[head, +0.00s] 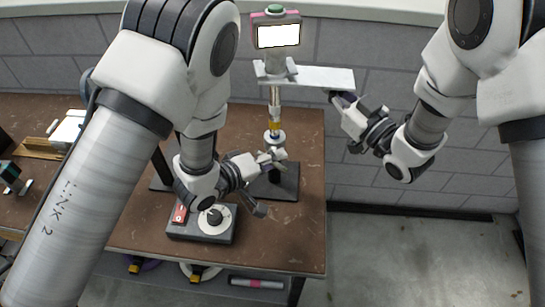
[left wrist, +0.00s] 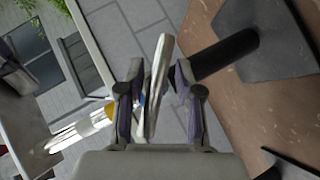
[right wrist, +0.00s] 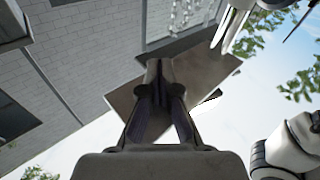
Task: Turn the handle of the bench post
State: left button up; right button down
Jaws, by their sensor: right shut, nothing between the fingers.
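The bench post (head: 274,97) stands upright on the bench, with a yellow band and a pale disc (head: 273,138) low on it. A pale flat plate (head: 322,77) extends right from its upper part; I cannot tell which part is the handle. My left gripper (head: 272,158) is at the disc. In the left wrist view the disc (left wrist: 156,85) is edge-on between the parted fingers (left wrist: 160,78), nearer the left one; contact is unclear. My right gripper (head: 336,97) is shut and empty at the plate's right end. In the right wrist view its fingertips (right wrist: 159,68) overlap the plate (right wrist: 205,72).
A box with a lit screen (head: 277,36) and green button tops the post. A dark box with a white dial (head: 216,222) and red switch sits below my left gripper. The brown bench (head: 285,235) holds clutter at the left. Bare floor (head: 420,255) lies right of it.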

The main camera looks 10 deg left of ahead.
pick_arm(q)
jog(key=shift+w, duration=0.1)
jog(key=shift+a+r, duration=0.1)
jog(key=shift+r, duration=0.05)
jog(key=v, duration=0.7)
jog(key=o, duration=0.3)
jog(key=s+a+f+m+t+h, duration=0.2)
jog(key=s+a+m+h, duration=0.2)
jog(key=a+m, duration=0.25)
jog(key=x, duration=1.2)
jog(key=shift+w+d, duration=0.25)
jog(key=shift+d, duration=0.05)
jog(key=c, duration=1.2)
